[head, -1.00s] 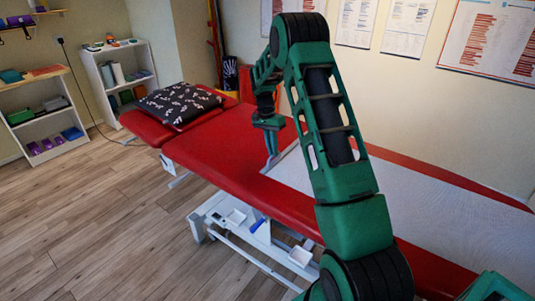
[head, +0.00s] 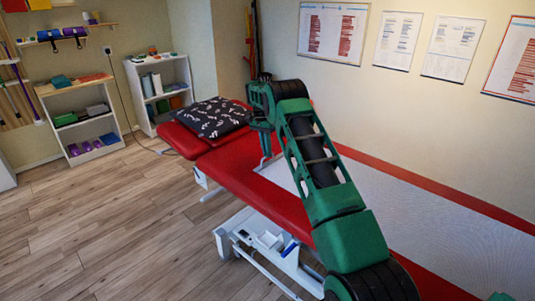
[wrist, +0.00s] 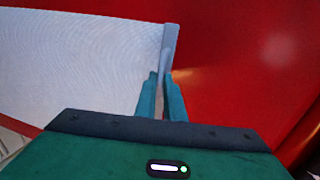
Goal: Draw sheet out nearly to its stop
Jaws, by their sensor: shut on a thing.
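The white sheet (head: 430,215) lies along the red treatment couch (head: 235,165). In the wrist view the sheet (wrist: 85,65) ends in a straight grey edge strip (wrist: 170,45). My gripper (wrist: 161,88) is shut on that strip, with one finger on each side. In the head view my gripper (head: 266,157) is low over the couch, at the sheet's leading edge, a short way from the patterned black pillow (head: 213,117). Bare red couch top lies between the sheet's edge and the pillow. My arm hides part of the sheet, and its far end is out of view.
The pillow lies on the couch's head section. A white frame with small trays (head: 262,240) is under the couch. Shelves (head: 85,125) stand by the left wall, and posters (head: 400,40) hang behind the couch. The wooden floor (head: 120,220) at left is clear.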

